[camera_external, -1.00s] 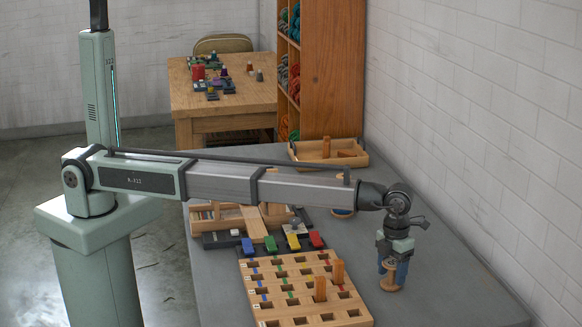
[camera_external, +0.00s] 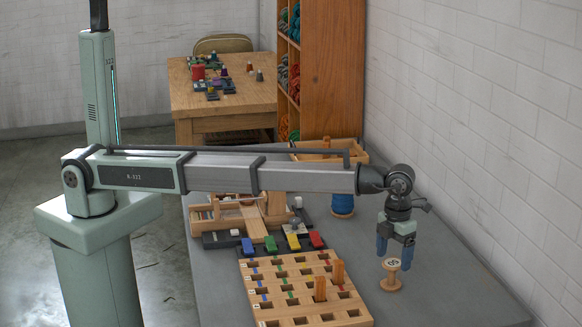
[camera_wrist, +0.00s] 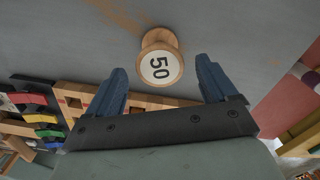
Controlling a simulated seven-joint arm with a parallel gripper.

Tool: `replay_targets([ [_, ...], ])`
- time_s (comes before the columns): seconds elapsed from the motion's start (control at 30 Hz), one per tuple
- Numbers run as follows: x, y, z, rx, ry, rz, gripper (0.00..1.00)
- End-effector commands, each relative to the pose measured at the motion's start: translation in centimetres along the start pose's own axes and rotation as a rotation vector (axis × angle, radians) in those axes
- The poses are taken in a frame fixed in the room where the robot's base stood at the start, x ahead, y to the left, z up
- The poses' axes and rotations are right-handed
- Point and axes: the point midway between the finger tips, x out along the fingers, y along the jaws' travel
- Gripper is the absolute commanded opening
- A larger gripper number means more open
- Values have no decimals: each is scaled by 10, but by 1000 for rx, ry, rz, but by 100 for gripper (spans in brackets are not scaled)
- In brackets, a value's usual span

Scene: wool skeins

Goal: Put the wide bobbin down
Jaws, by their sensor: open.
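The wide bobbin (camera_external: 391,275) is a bare wooden spool standing upright on the grey table, right of the pegboard. In the wrist view its top (camera_wrist: 160,64) shows a white label reading 50. My gripper (camera_external: 395,258) is open, with its blue fingers just above the bobbin. In the wrist view the fingertips (camera_wrist: 162,78) are spread apart and the bobbin sits beyond them, clear of both. Nothing is held.
A wooden pegboard (camera_external: 290,273) with square holes and two upright wooden pegs lies left of the bobbin. A blue-wound bobbin (camera_external: 342,205) stands farther back. Coloured blocks (camera_external: 271,244) sit behind the board. The white wall (camera_external: 500,130) borders the table's right side.

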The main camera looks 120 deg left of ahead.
Motion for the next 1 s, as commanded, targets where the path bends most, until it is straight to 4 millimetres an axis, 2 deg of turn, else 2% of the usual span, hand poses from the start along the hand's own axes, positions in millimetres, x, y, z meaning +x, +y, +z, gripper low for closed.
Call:
replay_targets([
  [0.03, -12, -1, 0, 0, -1, -1, 85],
  [0.2, -41, -1, 0, 0, -1, -1, 85],
  [0.4, -64, 0, 0, 0, 0, 0, 85],
  [0.6, -72, 0, 0, 0, 1, 1, 85],
  [1.0, -72, 0, 0, 0, 0, 1, 85],
])
